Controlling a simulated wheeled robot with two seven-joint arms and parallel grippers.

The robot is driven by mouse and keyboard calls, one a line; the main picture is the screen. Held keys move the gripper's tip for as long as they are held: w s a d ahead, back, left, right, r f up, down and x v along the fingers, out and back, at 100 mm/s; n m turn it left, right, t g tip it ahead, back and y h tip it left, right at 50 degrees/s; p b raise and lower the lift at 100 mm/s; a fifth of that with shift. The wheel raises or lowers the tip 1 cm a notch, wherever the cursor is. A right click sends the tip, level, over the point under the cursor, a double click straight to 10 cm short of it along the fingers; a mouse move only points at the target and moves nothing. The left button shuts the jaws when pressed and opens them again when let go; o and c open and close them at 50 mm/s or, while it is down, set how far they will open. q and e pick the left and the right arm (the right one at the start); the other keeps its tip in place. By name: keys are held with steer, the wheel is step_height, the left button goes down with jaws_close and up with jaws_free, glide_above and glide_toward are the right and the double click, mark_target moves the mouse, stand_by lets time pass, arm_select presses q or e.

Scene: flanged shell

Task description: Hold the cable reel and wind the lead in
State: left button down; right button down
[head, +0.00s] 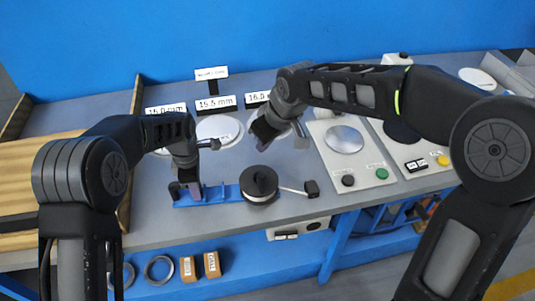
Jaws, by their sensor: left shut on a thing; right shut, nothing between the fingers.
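The cable reel (259,194) sits near the front edge of the bench, with a dark round top and pale lead wound around it. A blue holder (215,197) extends to its left. A short length of white lead (292,190) runs right from the reel to a black plug (312,189) on the bench. My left gripper (193,191) is low over the left part of the blue holder and shut on it; its fingertips are partly hidden. My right gripper (263,143) is shut and empty, behind and above the reel, apart from it.
White discs, one of them (218,130) bare, and size labels (216,103) stand behind the reel. Control panels with a green button (381,174) and a yellow button (443,160) are on the right. A wooden tray (40,175) is at left. Rings and small boxes lie on the lower shelf.

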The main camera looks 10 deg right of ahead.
arm_select(q)
steer(key=c, duration=1.1)
jaws_free()
steer(key=shift+c, duration=0.2)
steer(key=shift+r, duration=0.15)
step_height(320, 180, up, 12)
steer(key=shift+f, duration=0.1)
